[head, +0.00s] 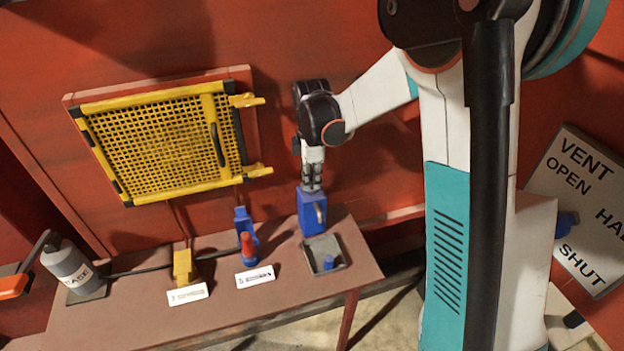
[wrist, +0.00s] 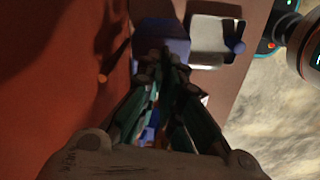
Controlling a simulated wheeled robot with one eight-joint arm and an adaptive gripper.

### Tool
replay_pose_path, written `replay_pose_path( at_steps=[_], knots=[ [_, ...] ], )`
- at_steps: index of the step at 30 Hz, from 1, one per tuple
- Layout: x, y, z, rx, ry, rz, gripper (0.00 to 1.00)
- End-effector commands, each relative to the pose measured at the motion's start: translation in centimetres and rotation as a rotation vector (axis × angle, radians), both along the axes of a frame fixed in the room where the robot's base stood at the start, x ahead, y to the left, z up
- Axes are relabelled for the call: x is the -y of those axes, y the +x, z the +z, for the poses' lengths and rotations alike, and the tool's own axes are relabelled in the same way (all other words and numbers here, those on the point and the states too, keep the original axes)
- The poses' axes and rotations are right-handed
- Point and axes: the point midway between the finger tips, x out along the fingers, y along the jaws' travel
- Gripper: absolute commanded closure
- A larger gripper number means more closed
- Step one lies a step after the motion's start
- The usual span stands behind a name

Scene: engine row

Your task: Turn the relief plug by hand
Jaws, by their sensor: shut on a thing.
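The blue block (head: 312,213) stands at the back of the bench, with a grey lever-like part on its front. My gripper (head: 312,187) points straight down at the top of this block, its fingers together. In the wrist view the fingertips (wrist: 163,66) close together right by the blue block (wrist: 160,40). They are shut on a part at the block's top, which I take to be the relief plug; the fingers hide it, so its shape and angle cannot be told.
A grey tray (head: 340,264) with a small blue cylinder (head: 328,262) lies in front of the block. Left are a red-and-blue fitting (head: 248,250), a yellow block (head: 183,267) and a grease bottle (head: 68,264). A yellow mesh panel (head: 160,146) is on the red wall.

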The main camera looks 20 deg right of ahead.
Motion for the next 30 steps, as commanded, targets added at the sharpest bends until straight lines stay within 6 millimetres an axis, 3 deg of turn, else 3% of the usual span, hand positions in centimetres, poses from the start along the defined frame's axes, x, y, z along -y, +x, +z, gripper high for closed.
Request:
replay_pose_path(
  at_steps=[10,27,30],
  knots=[
    [-0.08,-0.4,-0.54,-0.008,0.001,0.155,1.0],
    [-0.11,-0.39,-0.56,-0.008,0.001,0.189,1.0],
    [-0.11,-0.39,-0.56,-0.008,0.001,0.189,0.76]
  ],
)
